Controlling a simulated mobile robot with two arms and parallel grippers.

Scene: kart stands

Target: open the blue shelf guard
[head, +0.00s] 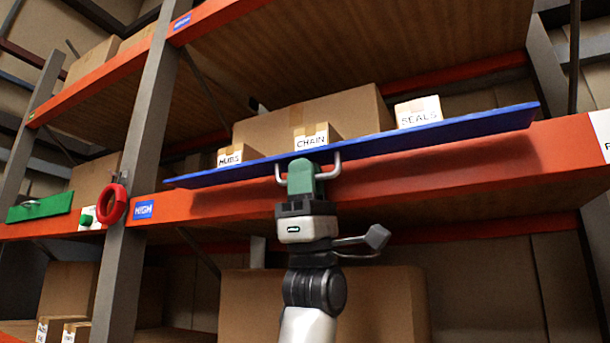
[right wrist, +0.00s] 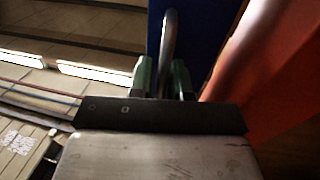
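The blue shelf guard (head: 440,136) is a long flat panel along the front of the upper shelf. It shows as a thin strip above the orange beam, with a shadow below it. Its pale U-shaped handle (head: 338,167) hangs at the guard's left-middle. My right gripper (head: 302,172) reaches up from below, its green fingers at the handle. In the right wrist view, the gripper's fingers (right wrist: 163,80) stand close on both sides of the handle's bar (right wrist: 169,45), with the blue guard (right wrist: 200,40) behind. My left gripper is not in view.
Small boxes marked HUBS (head: 238,157), CHAIN (head: 317,138) and SEALS (head: 418,112) stand behind the guard. The orange beam (head: 450,185) runs below. At left are a grey post (head: 140,150), a red ring (head: 112,204) and a green panel (head: 50,207).

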